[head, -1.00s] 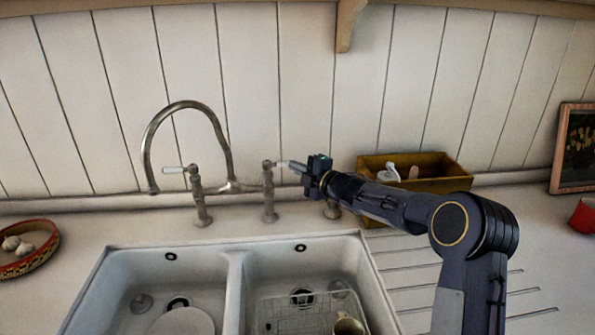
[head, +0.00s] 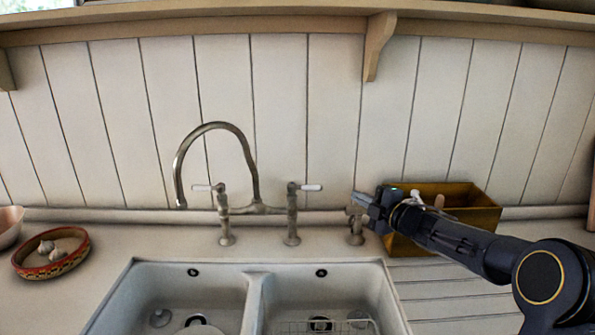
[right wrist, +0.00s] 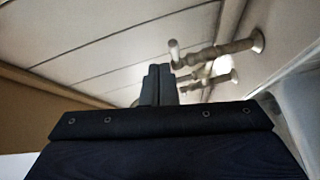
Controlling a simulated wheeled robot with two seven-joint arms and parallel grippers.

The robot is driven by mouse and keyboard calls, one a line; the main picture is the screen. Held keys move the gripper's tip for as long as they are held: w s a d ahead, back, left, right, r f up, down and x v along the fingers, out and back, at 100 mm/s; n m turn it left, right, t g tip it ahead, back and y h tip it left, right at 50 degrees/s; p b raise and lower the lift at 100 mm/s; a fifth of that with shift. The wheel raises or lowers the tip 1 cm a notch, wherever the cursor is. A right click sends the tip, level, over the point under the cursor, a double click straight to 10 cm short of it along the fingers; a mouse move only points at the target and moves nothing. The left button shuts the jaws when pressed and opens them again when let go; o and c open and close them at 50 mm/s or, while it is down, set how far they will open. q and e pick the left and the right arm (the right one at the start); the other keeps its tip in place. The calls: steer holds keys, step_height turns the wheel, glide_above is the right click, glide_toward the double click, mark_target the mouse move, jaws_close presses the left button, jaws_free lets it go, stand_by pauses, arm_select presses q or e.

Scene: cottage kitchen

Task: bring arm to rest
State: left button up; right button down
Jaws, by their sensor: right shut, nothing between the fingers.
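My right gripper (head: 360,200) is shut and empty. In the head view it is in front of the back wall, right of the tap (head: 257,205), apart from the tap's right white-handled lever (head: 307,187). Its arm comes in from the lower right and crosses in front of the wooden box. In the right wrist view the closed fingers (right wrist: 158,85) point towards the panelled wall, with the tap fittings (right wrist: 225,50) to their right. My left gripper is not in view.
A double white sink (head: 256,290) is below the tap. A yellow-brown wooden box (head: 478,215) stands at the right, partly behind my right arm. A red patterned bowl (head: 35,268) with garlic is at the left. A wooden shelf (head: 230,22) with a bracket runs above.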

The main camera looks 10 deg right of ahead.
steer(key=s+d+r+m+h, duration=0.5)
steer(key=s+m+h, duration=0.2)
steer(key=s+m, duration=0.15)
steer(key=s+d+f+m+g+h, duration=0.1)
steer(key=s+f+m+g+h, duration=0.15)
steer(key=s+m, duration=0.65)
steer(key=s+a+f+m+g+y, duration=0.1)
steer(key=s+a+f, duration=0.3)
steer(key=s, duration=0.5)
steer(key=s+a+f+m+g+y, duration=0.2)
steer(key=s+a+f+g, duration=0.1)
steer(key=s, duration=0.6)
steer(key=s+a+f+m+g+y, duration=0.2)
steer(key=s+a+f, duration=0.3)
steer(key=s, duration=0.5)
steer(key=shift+f+g, duration=0.55)
steer(key=shift+f, duration=0.2)
steer(key=shift+a, duration=0.1)
